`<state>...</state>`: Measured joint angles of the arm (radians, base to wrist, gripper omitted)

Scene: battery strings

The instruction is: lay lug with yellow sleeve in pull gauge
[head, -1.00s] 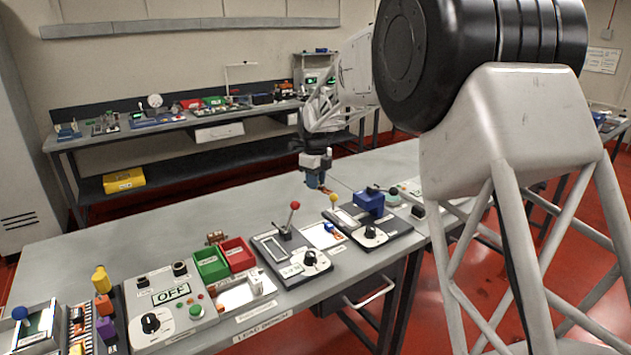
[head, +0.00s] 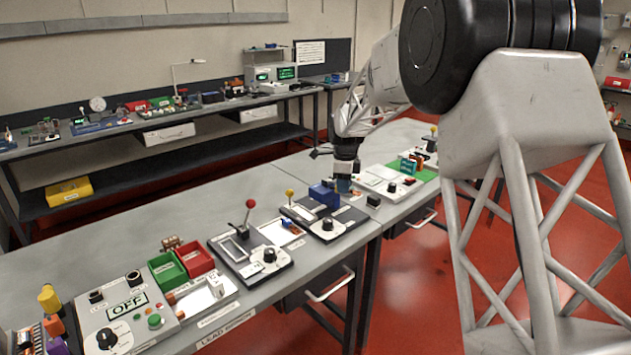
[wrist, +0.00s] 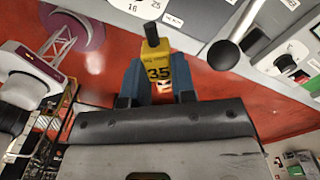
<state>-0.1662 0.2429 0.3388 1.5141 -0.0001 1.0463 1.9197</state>
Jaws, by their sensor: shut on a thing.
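In the wrist view my gripper (wrist: 159,88) is shut on the lug with the yellow sleeve (wrist: 157,68). The sleeve is marked 35, and its narrow dark end points away from the gripper. The lug is too small to make out in the head view. I cannot tell for sure which bench device is the pull gauge. One candidate has a red-knobbed lever (head: 248,213).
In the wrist view a lever with a black ball (wrist: 225,54) sticks out near the lug, by pale plates marked with numbers. The front bench holds green (head: 168,271) and red (head: 195,259) bins and an OFF panel (head: 125,309). Its back strip is clear.

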